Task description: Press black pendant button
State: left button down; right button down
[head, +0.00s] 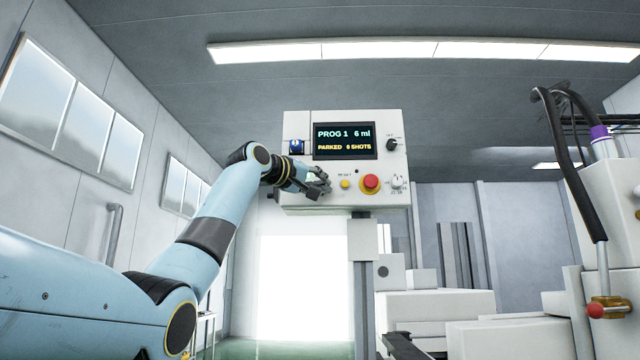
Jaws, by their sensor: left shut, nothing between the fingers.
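A white control box (300,128) stands on a post ahead of me. Its screen (345,141) reads PROG 1, 6 ml and PARKED. Below the screen are a yellow button (345,184), a small dark round spot (356,171) and a large red button (371,182). A black knob (391,145) is at the upper right. I cannot tell which part is the black pendant button; it may be hidden behind my gripper. My left gripper (324,184) is shut and empty, at the lower left of the panel, left of the yellow button. Whether it touches the panel is unclear.
The post (362,240) holds the box up. White machine blocks (435,305) stand low at the right. A machine with a black hose (572,160) and a red-tipped valve (597,310) is at the far right.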

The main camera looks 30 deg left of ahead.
pick_arm(q)
jog(key=shift+w+a, duration=0.1)
dwell(0.5)
jog(key=shift+s+d+b, duration=0.35)
jog(key=shift+s+d, duration=0.1)
jog(key=shift+s, duration=0.25)
jog(key=s+d, duration=0.1)
jog(key=s+b, duration=0.1)
jog(key=s, duration=0.1)
jog(key=s+d+b, duration=0.1)
jog(key=shift+s+d, duration=0.15)
jog(key=shift+d, duration=0.15)
dwell(0.7)
